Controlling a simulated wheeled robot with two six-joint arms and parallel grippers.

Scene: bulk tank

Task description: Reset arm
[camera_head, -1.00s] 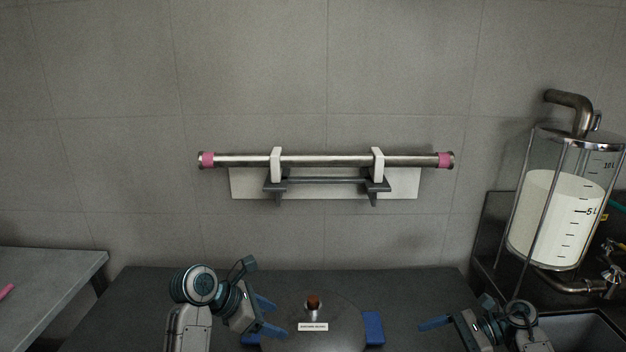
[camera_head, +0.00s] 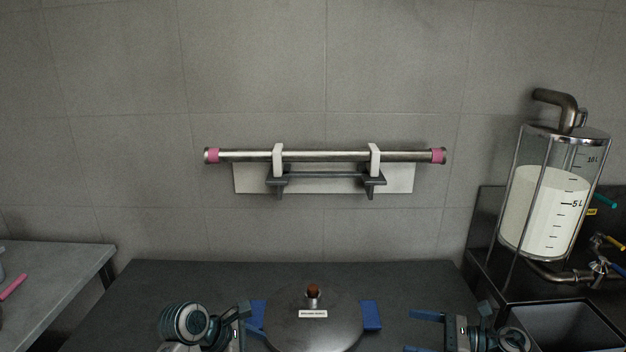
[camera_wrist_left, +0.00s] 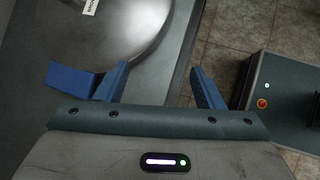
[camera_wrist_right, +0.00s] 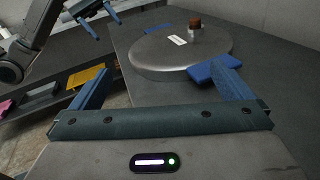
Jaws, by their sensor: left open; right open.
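My right gripper (camera_head: 412,332) is open and empty in the head view, to the right of the round metal lid (camera_head: 290,338). Its open fingers (camera_wrist_right: 163,80) also show in the right wrist view, with the lid (camera_wrist_right: 170,60) just beyond them. My left gripper (camera_wrist_left: 158,80) is open in the left wrist view, with nothing between its fingers. In the head view the left arm is low at the bottom edge, left of the lid, and its fingers are hard to tell from the lid's blue left handle. The lid's blue right handle (camera_head: 371,315) is clear of my right gripper.
The lid sits on a dark counter (camera_head: 165,285). A metal tube (camera_head: 325,156) with pink ends rests on a wall rack. A clear tank (camera_head: 545,200) of white liquid stands at the right by a sink (camera_head: 570,325). A grey table (camera_head: 50,275) is at the left.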

